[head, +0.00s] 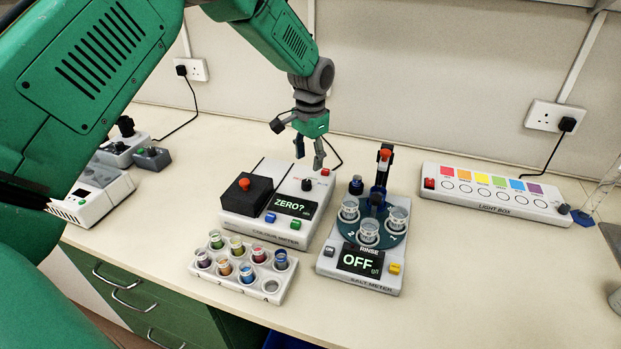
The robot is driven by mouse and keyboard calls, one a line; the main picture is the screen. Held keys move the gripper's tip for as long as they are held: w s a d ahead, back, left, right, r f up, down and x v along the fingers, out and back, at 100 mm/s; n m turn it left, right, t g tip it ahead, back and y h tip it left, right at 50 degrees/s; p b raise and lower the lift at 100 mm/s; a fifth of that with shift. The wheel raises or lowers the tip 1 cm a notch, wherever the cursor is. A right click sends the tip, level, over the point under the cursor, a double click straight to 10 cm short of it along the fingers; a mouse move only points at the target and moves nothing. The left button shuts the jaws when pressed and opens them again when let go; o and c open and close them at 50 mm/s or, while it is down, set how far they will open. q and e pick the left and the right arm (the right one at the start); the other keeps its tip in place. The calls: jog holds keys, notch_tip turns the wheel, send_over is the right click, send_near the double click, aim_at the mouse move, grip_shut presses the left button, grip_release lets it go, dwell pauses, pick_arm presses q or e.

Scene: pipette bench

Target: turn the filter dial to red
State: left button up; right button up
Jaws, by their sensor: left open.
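The colour meter (262,231) stands in the middle of the bench, with a black box-like part with a red top button at its left and a screen reading "ZERO?". A small black dial (307,185) sits on its back right, with a red mark or part (325,172) beside it. I take this to be the filter dial; its pointer setting is too small to read. My left gripper (309,158) hangs above the meter's back right, fingers down, open and empty. It appears apart from the dial. My right gripper is not in view.
A rack of coloured vials (240,287) stands in front of the meter. The salt meter (350,277), with cups and an upright probe, is close on the right. A light box (495,206) lies further right. Other devices (100,185) are at the left.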

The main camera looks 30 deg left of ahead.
aim_at(306, 181)
pick_arm(q)
jog(key=f, duration=0.2)
jog(key=a+f, duration=0.1)
jog(key=f, duration=0.1)
jog(key=f+p, duration=0.1)
jog(key=f, duration=0.2)
jog(key=shift+w+a, duration=0.15)
jog(key=shift+a, duration=0.2)
jog(key=shift+d+f, duration=0.25)
jog(key=shift+f, duration=0.3)
jog(key=shift+d+f, duration=0.1)
jog(key=shift+d, duration=0.3)
jog(key=c, duration=0.7)
jog(key=shift+a, duration=0.25)
grip_shut()
jog(key=shift+a+f, duration=0.1)
jog(key=shift+a, duration=0.05)
